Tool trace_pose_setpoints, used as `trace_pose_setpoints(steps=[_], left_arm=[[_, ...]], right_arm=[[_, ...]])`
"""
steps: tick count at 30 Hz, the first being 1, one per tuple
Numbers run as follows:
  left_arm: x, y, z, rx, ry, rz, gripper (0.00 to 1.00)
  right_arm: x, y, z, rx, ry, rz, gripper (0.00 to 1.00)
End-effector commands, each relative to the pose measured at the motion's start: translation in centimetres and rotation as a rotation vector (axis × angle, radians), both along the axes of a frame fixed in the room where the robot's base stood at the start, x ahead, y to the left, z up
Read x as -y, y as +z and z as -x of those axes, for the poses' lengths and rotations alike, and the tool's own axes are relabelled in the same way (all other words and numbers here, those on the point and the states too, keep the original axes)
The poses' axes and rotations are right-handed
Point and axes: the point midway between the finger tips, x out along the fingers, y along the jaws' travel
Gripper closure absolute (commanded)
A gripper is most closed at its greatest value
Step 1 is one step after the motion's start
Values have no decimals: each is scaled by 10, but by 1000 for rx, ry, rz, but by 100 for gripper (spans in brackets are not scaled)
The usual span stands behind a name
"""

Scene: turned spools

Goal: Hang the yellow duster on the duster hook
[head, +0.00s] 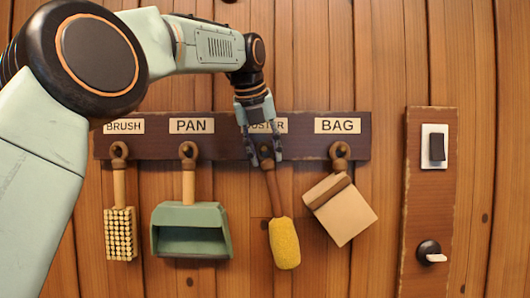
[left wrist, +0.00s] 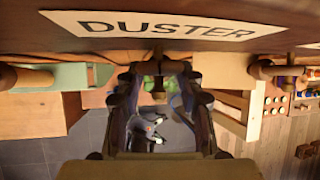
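The yellow duster (head: 284,243) hangs head down, slightly tilted, against the hook board (head: 220,145). The top of its brown handle (head: 271,185) is at the hook under the DUSTER label (head: 280,124), which is partly covered by my gripper. My left gripper (head: 263,157) comes down from above, its fingers apart on either side of the hook and handle top. The left wrist view shows the DUSTER label (left wrist: 160,27) and a gap between the fingers (left wrist: 158,75). How the loop sits on the hook is hidden. My right gripper is not in view.
The brush (head: 119,232) and the green pan (head: 190,230) hang to the left. The tan bag (head: 341,210) hangs close on the right. Further right, a plank carries a switch (head: 437,147) and a dark knob (head: 429,251).

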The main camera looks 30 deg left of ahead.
Motion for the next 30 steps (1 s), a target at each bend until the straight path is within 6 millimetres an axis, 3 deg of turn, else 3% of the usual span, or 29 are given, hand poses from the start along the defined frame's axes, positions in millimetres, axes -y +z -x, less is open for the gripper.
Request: trace_pose_setpoints(steps=[8,18,23,30], left_arm=[[0,0,0,0,0,0,37],[0,2,1,0,0,0,37],[2,20,11,4,0,-1,37],[7,63,36,5,1,-1,37]], right_arm=[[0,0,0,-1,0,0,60],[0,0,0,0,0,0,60],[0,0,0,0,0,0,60],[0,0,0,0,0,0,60]])
